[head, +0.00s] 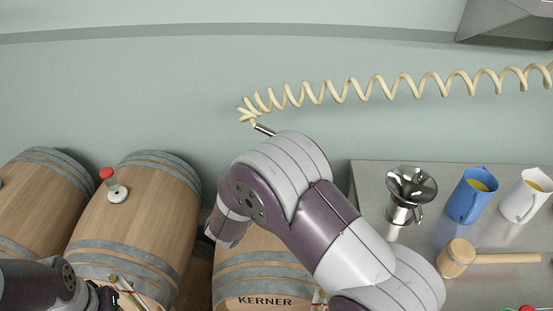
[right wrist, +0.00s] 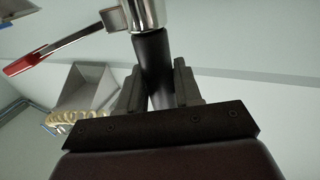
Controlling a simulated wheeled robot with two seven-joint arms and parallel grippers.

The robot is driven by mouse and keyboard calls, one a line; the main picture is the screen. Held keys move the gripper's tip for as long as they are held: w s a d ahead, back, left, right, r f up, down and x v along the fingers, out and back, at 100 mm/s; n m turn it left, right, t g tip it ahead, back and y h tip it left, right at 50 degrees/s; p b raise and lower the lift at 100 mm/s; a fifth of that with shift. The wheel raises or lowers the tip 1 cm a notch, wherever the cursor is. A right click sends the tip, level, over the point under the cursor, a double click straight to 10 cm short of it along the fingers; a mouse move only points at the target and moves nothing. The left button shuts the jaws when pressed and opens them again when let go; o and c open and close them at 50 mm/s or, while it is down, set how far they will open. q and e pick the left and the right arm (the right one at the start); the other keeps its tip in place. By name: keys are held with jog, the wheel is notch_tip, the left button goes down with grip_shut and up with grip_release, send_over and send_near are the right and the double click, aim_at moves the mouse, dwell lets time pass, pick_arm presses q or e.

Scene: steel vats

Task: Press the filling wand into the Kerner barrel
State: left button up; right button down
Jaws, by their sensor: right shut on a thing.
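The Kerner barrel (head: 264,284) is at the bottom middle of the head view, its name on the front. My right arm hides much of its top, so I cannot see its opening. The filling wand shows in the head view as a short metal end (head: 264,130) above my arm, joined to a cream coiled hose (head: 330,92). In the right wrist view my right gripper (right wrist: 160,88) is shut on the wand's dark shaft (right wrist: 152,55), below a chrome body with a red lever (right wrist: 45,55). My left gripper (head: 106,298) is partly cut off at the bottom left; its fingers are unclear.
Another barrel (head: 150,200) with a red-topped bung (head: 112,183) stands left of the Kerner barrel, with one more beyond it. On the steel table (head: 365,185) are a metal funnel (head: 405,195), a blue jug (head: 470,195), a white jug (head: 524,197) and a wooden mallet (head: 460,258).

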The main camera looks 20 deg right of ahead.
jog(key=shift+f+b, duration=1.15)
jog(key=shift+f, duration=0.55)
jog(key=c, duration=0.7)
grip_release()
jog(key=b+v, duration=0.2)
jog(key=v, duration=1)
jog(key=shift+s+a, duration=0.25)
jog(key=shift+a, duration=0.05)
